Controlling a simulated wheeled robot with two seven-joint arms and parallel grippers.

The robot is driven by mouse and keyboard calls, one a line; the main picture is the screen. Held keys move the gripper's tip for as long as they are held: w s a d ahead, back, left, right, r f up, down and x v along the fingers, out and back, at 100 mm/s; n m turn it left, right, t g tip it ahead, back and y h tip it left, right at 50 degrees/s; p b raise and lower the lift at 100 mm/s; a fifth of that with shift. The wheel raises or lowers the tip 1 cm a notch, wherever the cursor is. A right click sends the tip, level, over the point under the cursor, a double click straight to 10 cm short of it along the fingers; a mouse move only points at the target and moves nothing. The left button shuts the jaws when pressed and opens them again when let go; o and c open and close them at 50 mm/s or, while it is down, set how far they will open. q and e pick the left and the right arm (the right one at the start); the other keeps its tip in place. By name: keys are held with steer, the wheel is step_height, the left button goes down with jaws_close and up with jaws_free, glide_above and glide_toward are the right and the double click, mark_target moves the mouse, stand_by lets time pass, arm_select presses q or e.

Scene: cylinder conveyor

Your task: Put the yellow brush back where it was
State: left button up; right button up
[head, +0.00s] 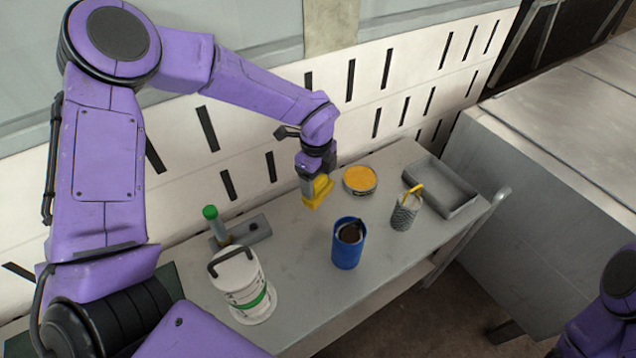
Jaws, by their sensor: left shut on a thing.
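My left gripper (313,176) points down over the back middle of the grey table and is shut on a yellow, blocky thing, which I take to be the yellow brush (319,193). It is just left of a round tin with an orange-yellow top (360,180). I cannot tell whether the brush touches the table. A grey mesh cup (403,215) with a thin yellow handle (415,189) sticking out stands to the right. Only a purple part of my right arm shows at the lower right; its gripper is out of view.
A blue cup (347,251) with dark contents stands at the table's front middle. A white container with a green band (245,290) and a grey block with a green-topped item (211,214) are at left. A shallow grey tray (462,194) is at the right end. A slotted white wall (375,78) runs behind.

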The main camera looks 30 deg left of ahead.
arm_select(q)
steer(key=w+f, duration=0.1)
steer(key=f, duration=0.1)
steer(key=w+a+f+p, duration=0.1)
steer(key=w+f, duration=0.1)
steer(key=f, duration=0.1)
steer(key=w+a+f+p, duration=0.1)
steer(key=f, duration=0.2)
steer(key=shift+w+a+f, duration=0.2)
steer(key=shift+a+f, duration=0.05)
steer(key=shift+w+f, duration=0.1)
steer(key=shift+f, duration=0.25)
steer(key=shift+f, duration=0.1)
steer(key=shift+f+b, duration=0.1)
steer(key=shift+b, duration=0.25)
steer(key=o, duration=0.9)
